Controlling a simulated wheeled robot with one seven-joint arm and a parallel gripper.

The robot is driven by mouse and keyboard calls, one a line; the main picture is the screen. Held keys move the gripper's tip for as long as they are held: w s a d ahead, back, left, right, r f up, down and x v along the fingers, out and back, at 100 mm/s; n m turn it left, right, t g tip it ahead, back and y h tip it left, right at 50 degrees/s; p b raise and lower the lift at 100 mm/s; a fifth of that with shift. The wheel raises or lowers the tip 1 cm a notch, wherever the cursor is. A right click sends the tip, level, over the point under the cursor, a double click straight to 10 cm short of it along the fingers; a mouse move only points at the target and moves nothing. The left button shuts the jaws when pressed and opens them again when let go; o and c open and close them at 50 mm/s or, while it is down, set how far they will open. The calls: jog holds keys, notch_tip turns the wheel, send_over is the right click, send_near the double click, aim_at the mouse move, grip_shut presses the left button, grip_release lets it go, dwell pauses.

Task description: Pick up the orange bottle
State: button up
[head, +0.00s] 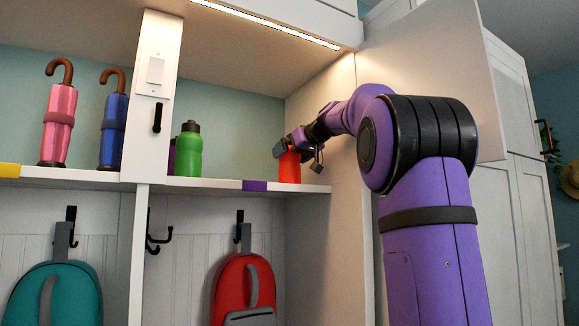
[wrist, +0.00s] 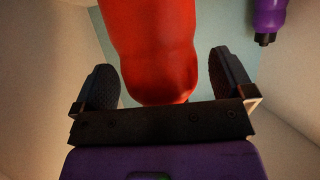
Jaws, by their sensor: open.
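The orange bottle (head: 289,170) stands on the right end of the white shelf in the head view, its upper part hidden by my gripper. My gripper (head: 302,144) is at the bottle's top, reaching in from the right. In the wrist view the bottle (wrist: 152,50) looks red-orange and fills the middle, between the two dark fingers of my open gripper (wrist: 163,72). A gap shows between the bottle and the right finger; the left finger is close to its side. I cannot tell whether it touches.
A green bottle (head: 188,150) stands left on the same shelf (head: 220,184), with a purple thing partly behind it. A purple bottle (wrist: 269,16) shows in the wrist view. A cabinet side wall (head: 345,220) is close right. Pink (head: 59,120) and blue (head: 113,130) umbrellas stand farther left.

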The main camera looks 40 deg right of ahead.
jog(key=shift+w+f, duration=0.15)
jog(key=shift+w, duration=0.25)
jog(key=c, duration=1.1)
notch_tip(320, 180, up, 10)
jog(key=shift+f, duration=0.2)
jog(key=shift+r, duration=0.1)
